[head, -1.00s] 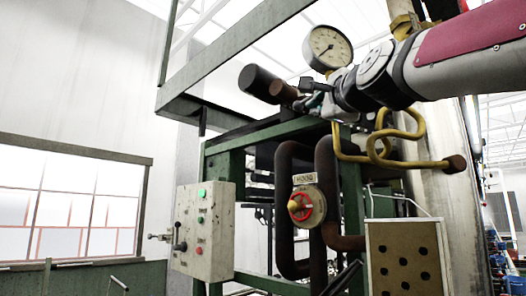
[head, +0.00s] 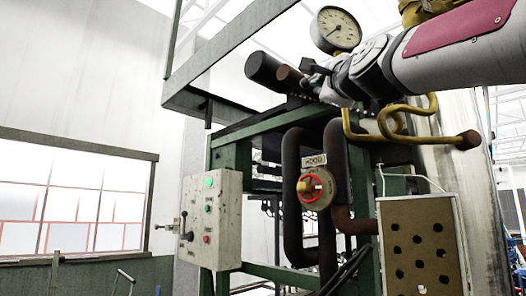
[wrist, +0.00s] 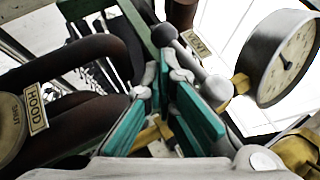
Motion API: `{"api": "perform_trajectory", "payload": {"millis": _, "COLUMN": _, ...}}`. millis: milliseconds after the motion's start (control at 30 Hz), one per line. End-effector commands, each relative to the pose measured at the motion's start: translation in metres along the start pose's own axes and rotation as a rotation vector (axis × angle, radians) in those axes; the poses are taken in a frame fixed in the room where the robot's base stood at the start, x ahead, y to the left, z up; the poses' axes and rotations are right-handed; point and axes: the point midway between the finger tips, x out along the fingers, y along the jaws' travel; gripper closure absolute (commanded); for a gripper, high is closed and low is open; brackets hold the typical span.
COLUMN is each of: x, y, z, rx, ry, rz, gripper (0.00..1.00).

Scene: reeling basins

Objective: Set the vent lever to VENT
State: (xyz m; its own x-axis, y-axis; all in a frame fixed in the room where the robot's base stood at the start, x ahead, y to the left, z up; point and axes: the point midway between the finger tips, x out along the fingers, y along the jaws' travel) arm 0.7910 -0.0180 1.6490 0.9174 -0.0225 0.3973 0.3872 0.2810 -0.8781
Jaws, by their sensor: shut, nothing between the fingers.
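A lever with a dark ball end (wrist: 165,33) and a pale rod shows in the wrist view, just beyond my fingers. A small plate (wrist: 195,43) beside it bears lettering too blurred to read for certain; it may be the vent label. My gripper (wrist: 165,110) is shut and empty, its teal pads close below the lever's rod; I cannot tell whether they touch it. In the head view my gripper (head: 318,82) is under the pressure gauge (head: 338,30) and hides the lever.
The gauge (wrist: 283,58) stands right of the lever. The HOOD plate (wrist: 36,107) and thick dark pipes (wrist: 80,55) lie to the left.

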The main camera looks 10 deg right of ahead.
Motion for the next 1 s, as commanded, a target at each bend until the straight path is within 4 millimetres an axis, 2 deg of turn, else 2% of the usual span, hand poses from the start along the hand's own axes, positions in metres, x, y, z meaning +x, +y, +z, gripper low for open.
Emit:
{"api": "perform_trajectory", "payload": {"millis": 33, "x": 0.0009, "y": 0.0043, "z": -0.0006, "rx": 0.016, "ry": 0.0, "rz": -0.023, "gripper": 1.0}}
{"api": "perform_trajectory", "payload": {"millis": 300, "x": 0.0039, "y": -0.0005, "z": 0.0021, "rx": 0.066, "ry": 0.001, "rz": -0.097, "gripper": 1.0}}
{"api": "perform_trajectory", "payload": {"millis": 767, "x": 0.0035, "y": -0.0016, "z": 0.0023, "rx": 0.068, "ry": 0.001, "rz": -0.101, "gripper": 1.0}}
{"api": "perform_trajectory", "payload": {"millis": 1000, "x": -0.0021, "y": 0.0063, "z": -0.002, "rx": 0.066, "ry": 0.002, "rz": -0.101, "gripper": 1.0}}
